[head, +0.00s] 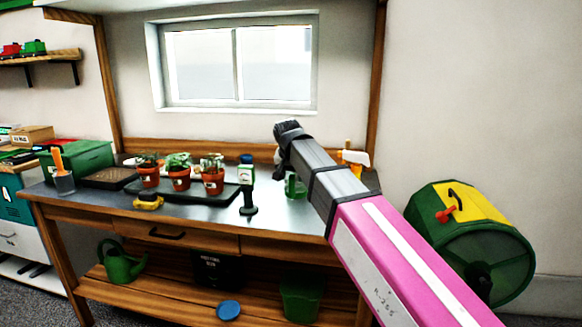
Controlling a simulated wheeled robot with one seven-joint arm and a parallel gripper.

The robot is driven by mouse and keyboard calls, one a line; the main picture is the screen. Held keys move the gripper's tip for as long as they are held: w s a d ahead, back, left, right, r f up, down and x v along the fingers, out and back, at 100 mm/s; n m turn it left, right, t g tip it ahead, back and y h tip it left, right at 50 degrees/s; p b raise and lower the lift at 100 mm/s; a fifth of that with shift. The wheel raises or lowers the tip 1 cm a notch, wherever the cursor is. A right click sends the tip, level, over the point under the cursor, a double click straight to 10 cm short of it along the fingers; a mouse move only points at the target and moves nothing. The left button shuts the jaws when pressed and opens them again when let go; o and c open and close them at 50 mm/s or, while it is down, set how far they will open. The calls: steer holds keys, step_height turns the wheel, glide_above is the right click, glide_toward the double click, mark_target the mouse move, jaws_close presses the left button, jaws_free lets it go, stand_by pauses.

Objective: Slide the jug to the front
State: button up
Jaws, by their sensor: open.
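A green jug (295,187) stands on the grey top of the potting bench (262,222), right of the middle. My arm partly hides it, so its full shape is unclear. My gripper (281,153) is at the dark end of my arm, above and a little left of the jug in the picture. It is open, its fingers are small and mostly hidden, and nothing shows in it. I cannot tell how far it is from the jug.
A black tray (229,198) with potted plants (180,172) lies left of the jug. A spray bottle (355,158) is behind my arm. A green and yellow drum (470,240) stands at right.

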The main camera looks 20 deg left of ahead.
steer(key=shift+w+f, duration=0.25)
steer(key=shift+f, duration=0.3)
jaws_close()
steer(key=shift+s, duration=0.1)
